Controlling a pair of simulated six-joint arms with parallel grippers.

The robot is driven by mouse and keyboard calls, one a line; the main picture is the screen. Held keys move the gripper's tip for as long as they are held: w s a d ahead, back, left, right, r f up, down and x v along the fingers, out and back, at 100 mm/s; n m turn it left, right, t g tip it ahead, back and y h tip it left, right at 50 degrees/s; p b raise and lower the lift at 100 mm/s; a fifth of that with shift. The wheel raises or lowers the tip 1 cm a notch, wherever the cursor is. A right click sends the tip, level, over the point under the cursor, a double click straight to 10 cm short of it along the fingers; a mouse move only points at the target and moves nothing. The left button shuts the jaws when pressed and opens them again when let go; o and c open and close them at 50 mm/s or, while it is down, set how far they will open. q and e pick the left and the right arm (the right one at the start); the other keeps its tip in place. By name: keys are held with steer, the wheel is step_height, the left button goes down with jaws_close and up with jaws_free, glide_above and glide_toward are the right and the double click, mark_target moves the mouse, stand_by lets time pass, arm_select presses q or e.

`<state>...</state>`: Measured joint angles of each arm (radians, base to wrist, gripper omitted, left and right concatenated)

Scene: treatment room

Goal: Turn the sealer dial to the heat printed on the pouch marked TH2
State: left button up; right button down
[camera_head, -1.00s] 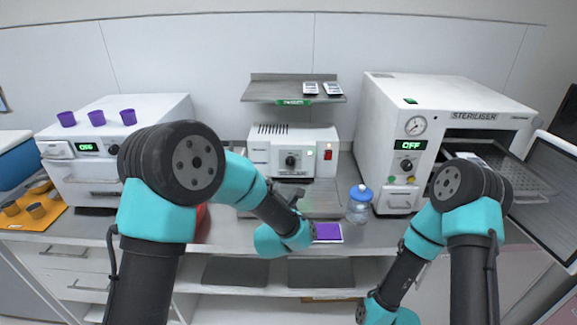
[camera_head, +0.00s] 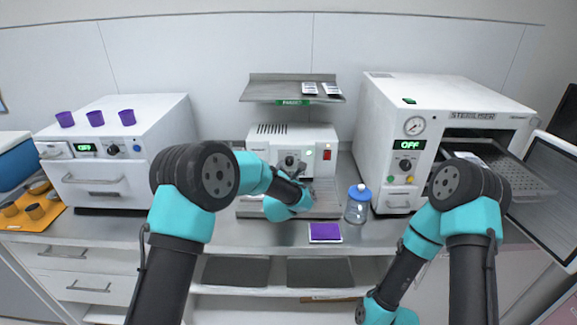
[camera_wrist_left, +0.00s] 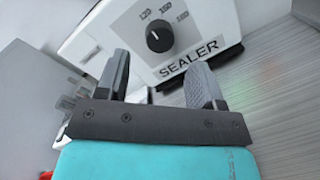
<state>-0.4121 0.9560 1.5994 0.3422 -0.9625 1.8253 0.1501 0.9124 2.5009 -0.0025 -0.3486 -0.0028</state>
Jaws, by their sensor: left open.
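The sealer (camera_head: 318,140) is a white box at the back middle. Its black dial (camera_wrist_left: 159,38) shows in the left wrist view with 120, 150 and 180 printed around it; a small white mark on it seems to point up and left. My left gripper (camera_wrist_left: 166,75) is open and empty, its fingers short of the dial and on either side of it. In the head view this gripper (camera_head: 291,165) partly covers the dial. Two pale packs (camera_head: 310,88) (camera_head: 332,88) lie on the shelf; I cannot read TH2 or a heat on them.
A purple pad (camera_head: 325,232) lies at the counter's front edge. A blue-capped bottle (camera_head: 358,205) stands right of the sealer. The steriliser (camera_head: 395,110) is at right with its door open and tray out. The shelf (camera_head: 265,90) overhangs the sealer.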

mark_target(289, 163)
arm_select(q)
steer(key=shift+w+d, duration=0.15)
steer(key=shift+w, duration=1)
steer(key=shift+w+d, duration=0.15)
steer(key=shift+w, duration=1)
steer(key=c, duration=0.9)
